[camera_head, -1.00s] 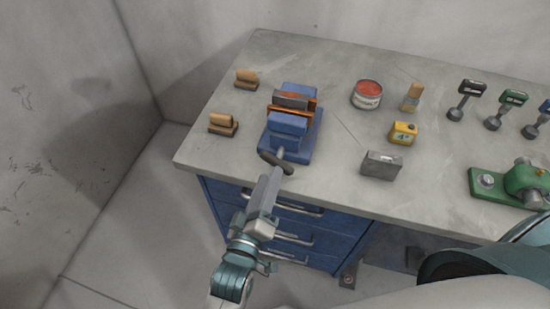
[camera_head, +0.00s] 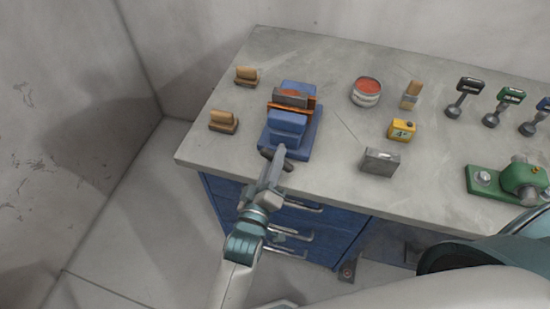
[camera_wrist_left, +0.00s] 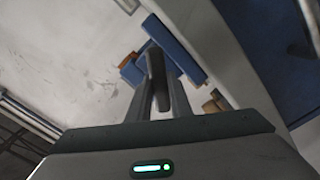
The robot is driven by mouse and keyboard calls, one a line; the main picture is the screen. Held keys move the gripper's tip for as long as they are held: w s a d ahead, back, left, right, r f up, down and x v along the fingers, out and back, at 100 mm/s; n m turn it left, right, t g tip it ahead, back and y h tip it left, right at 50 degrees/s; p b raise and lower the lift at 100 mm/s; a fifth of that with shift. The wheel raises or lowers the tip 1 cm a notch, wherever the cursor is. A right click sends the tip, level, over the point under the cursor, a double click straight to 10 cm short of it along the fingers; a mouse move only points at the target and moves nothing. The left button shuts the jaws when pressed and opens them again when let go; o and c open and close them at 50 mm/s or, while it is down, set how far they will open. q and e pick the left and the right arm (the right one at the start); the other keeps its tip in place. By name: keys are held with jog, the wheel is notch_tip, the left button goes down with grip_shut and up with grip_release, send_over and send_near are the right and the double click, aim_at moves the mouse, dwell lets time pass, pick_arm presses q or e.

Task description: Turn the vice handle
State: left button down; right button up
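The blue vice (camera_head: 286,138) stands on the grey workbench, with an orange and grey part (camera_head: 291,98) at its jaws. Its dark handle (camera_head: 266,154) sticks out at the front, over the bench edge. My left gripper (camera_head: 279,152) is at the handle, with a finger reaching across its middle. In the left wrist view the handle (camera_wrist_left: 157,72) lies between the two fingers (camera_wrist_left: 163,95), which are close along both its sides. I cannot tell whether they press on it. The vice (camera_wrist_left: 173,47) shows behind. My right gripper is not in view.
Two wooden-handled blocks (camera_head: 224,122) lie left of the vice. A red-topped tin (camera_head: 367,91), a yellow box (camera_head: 402,130) and a grey block (camera_head: 380,161) are to the right. Blue drawers (camera_head: 312,227) are below the bench edge, near my left arm.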

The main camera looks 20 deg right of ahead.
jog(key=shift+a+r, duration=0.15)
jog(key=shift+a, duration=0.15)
pick_arm(q)
jog(key=shift+m, duration=0.3)
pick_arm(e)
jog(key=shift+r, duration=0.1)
pick_arm(q)
jog(key=shift+r+m+p, duration=0.15)
jog(key=shift+m+p, duration=0.55)
jog(key=m+p, duration=0.1)
jog(key=m, duration=0.2)
jog(key=shift+d, duration=0.1)
jog(key=shift+s+m+p, duration=0.1)
jog(key=shift+m+p, duration=0.25)
jog(key=shift+m, duration=0.45)
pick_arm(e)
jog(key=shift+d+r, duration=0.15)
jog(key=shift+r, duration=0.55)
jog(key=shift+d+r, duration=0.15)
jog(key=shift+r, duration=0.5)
pick_arm(q)
jog(key=c, duration=1.6)
grip_release()
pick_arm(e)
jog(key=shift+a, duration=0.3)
